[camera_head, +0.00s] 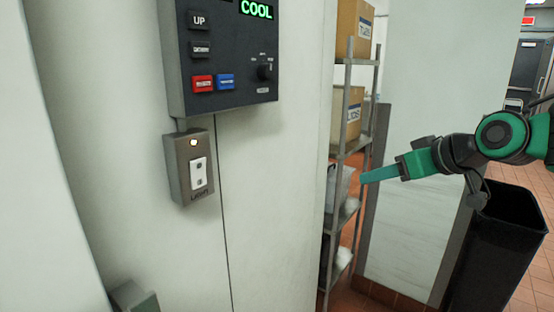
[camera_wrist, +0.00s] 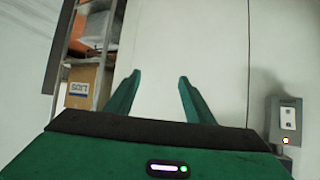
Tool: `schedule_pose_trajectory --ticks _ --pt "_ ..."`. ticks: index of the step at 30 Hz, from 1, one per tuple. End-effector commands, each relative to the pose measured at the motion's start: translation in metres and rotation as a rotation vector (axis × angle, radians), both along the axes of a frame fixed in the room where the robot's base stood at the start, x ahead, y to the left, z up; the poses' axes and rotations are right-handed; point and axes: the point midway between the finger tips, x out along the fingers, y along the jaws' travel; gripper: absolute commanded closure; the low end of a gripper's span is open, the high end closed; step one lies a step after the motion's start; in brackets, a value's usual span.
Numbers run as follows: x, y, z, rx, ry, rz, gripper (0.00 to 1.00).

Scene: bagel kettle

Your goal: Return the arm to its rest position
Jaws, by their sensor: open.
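My gripper (camera_head: 378,174) is at the right in the head view, on my green and black arm, with its fingers pointing left. In the wrist view, the two green fingers of my gripper (camera_wrist: 155,88) stand apart with nothing between them. The gripper is open and empty, and it touches nothing that I can see. The pale wall panel lies beyond the fingers in the wrist view.
A control panel (camera_head: 222,50) reading COOL hangs on the wall above a switch box (camera_head: 181,172) with a lit lamp, also in the wrist view (camera_wrist: 286,135). A metal shelf (camera_head: 343,120) holds boxes behind the gripper. A black bin (camera_head: 497,250) stands below my arm.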

Motion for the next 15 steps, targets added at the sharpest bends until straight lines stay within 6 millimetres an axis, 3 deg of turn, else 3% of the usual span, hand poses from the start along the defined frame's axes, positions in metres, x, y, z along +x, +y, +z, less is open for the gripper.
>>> schedule_pose_trajectory --ticks 1,6,12,15 --pt "-0.012 -0.021 -0.022 -0.012 0.079 -0.064 0.52" --pt "-0.070 -0.087 -0.091 -0.032 0.360 -0.293 0.52" --pt "-0.167 -0.143 -0.153 -0.013 0.691 -0.581 0.52" --pt "-0.216 -0.158 -0.173 0.009 0.836 -0.713 0.52"
